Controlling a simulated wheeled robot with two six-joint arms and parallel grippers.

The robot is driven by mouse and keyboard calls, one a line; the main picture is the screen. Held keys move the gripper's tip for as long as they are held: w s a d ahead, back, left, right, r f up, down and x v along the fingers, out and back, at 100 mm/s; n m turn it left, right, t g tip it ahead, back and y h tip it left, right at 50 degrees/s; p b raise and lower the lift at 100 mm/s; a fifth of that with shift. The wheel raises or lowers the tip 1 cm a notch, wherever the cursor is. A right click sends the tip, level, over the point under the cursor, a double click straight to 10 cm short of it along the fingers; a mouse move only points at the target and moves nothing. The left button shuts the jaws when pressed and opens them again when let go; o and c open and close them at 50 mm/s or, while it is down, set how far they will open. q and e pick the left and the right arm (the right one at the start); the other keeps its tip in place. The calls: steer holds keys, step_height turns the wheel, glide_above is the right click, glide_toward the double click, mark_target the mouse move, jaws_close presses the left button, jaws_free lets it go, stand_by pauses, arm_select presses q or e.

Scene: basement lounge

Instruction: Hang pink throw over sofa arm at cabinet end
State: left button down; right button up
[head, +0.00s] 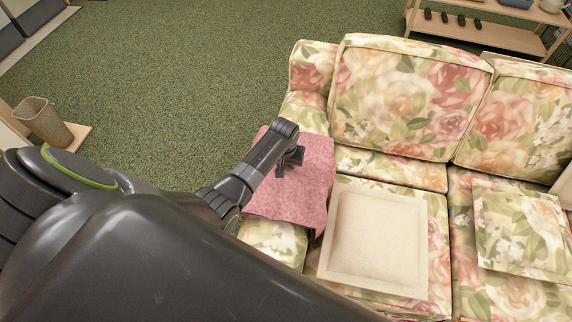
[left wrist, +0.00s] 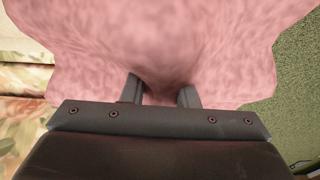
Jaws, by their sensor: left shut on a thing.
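The pink throw (head: 308,184) lies draped over the left arm of the floral sofa (head: 284,240) in the head view, with part hanging on the seat side. My left gripper (head: 290,162) is above the sofa arm and shut on the throw. In the left wrist view the throw (left wrist: 190,40) fills most of the picture, bunched between the two fingers of my left gripper (left wrist: 163,95). The throw's far edge is partly hidden by my arm. My right gripper is not in view.
A cream square tray or cushion (head: 374,240) lies on the near seat, and a floral cushion (head: 522,225) lies further right. A wicker basket (head: 43,122) stands at the left. A wooden shelf (head: 480,36) with shoes stands behind the sofa. Green carpet (head: 190,90) is clear.

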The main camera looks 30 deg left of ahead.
arm_select(q)
steer(key=shift+f, duration=0.25)
steer(key=c, duration=1.1)
jaws_free()
steer(key=shift+o, duration=0.2)
steer(key=shift+r, duration=0.6)
step_height(320, 180, up, 16)
steer(key=s+p, duration=0.1)
steer(key=s, duration=0.1)
steer(key=shift+d+p, duration=0.25)
steer(key=shift+p, duration=0.05)
